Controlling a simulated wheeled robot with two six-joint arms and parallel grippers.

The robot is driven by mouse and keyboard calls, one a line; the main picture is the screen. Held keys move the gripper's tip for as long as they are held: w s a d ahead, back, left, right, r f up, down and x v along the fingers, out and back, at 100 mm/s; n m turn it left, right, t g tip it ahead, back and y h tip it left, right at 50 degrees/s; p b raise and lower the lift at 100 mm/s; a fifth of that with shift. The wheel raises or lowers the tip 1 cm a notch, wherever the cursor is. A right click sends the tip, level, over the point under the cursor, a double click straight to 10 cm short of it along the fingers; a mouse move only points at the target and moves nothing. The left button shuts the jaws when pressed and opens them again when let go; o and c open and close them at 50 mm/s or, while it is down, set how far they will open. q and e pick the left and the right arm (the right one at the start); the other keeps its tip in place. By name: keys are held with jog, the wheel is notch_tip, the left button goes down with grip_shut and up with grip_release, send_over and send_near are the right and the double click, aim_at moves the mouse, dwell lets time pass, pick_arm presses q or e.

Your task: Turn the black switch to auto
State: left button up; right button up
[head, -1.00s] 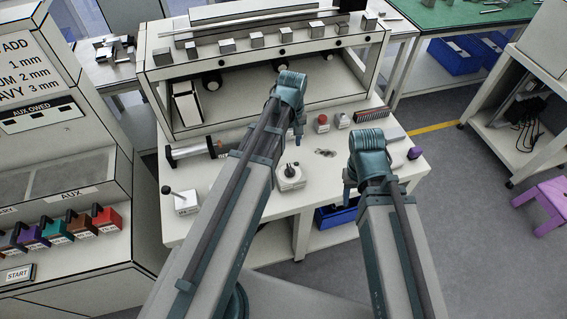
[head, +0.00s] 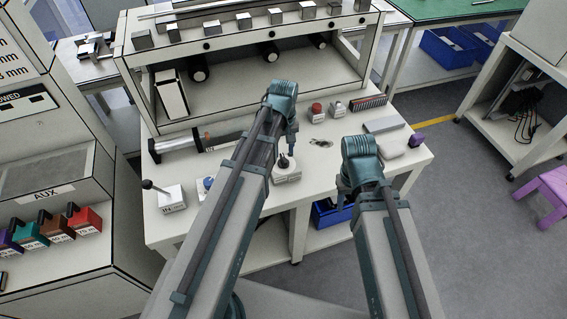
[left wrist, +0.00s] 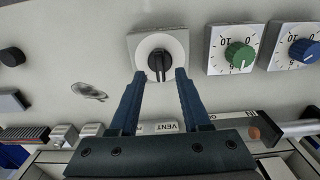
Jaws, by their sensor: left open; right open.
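The black switch (left wrist: 160,64) is a black knob on a white square plate in the left wrist view. In the head view its small white box (head: 288,177) stands on the bench, with the dark knob (head: 283,161) on top. My left gripper (left wrist: 160,74) is open, its fingertips on either side of the knob with gaps visible. In the head view this gripper (head: 292,150) points down just above and behind the box. Contact cannot be told. No auto marking is readable. My right gripper (head: 343,190) is open by the bench's front edge, partly hidden by its arm.
A green dial (left wrist: 240,55) and a blue dial (left wrist: 304,50) sit beside the switch. A lever box (head: 172,198) stands at the bench's left. A metal cylinder (head: 176,143), a red-topped block (head: 316,112) and a raised shelf (head: 230,85) lie behind.

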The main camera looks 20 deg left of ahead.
aim_at(284, 158)
pick_arm(q)
jog(key=shift+f+b, duration=1.4)
jog(key=shift+f, duration=0.5)
grip_shut()
